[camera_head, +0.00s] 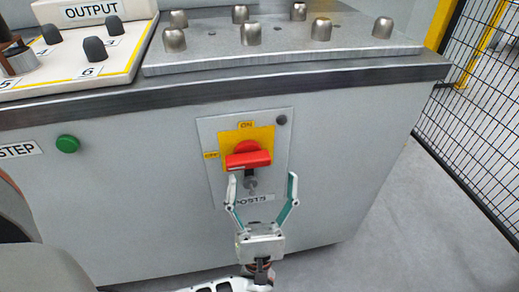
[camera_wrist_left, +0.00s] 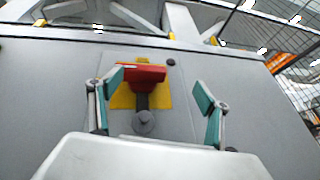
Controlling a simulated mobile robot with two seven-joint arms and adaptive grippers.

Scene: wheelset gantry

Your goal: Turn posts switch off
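The posts switch is a red rotary handle (camera_head: 248,158) on a yellow plate (camera_head: 262,137), fixed to a grey panel on the cabinet front. "ON" is marked above it and another label sits at its left; a "POSTS" label is below, partly covered by the gripper. The red grip lies roughly level, tilted slightly. My left gripper (camera_head: 263,183) is open, its two fingers spread just below the handle. In the left wrist view the red handle (camera_wrist_left: 146,73) shows between the open fingers (camera_wrist_left: 157,100), apart from them. My right gripper is not in view.
The cabinet top (camera_head: 290,60) carries several metal posts and a white "OUTPUT" board (camera_head: 90,45) with dark knobs. A green button (camera_head: 68,144) is at the left of the front, beside a "STEP" label. A black mesh fence (camera_head: 480,110) stands at the right; the floor before it is clear.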

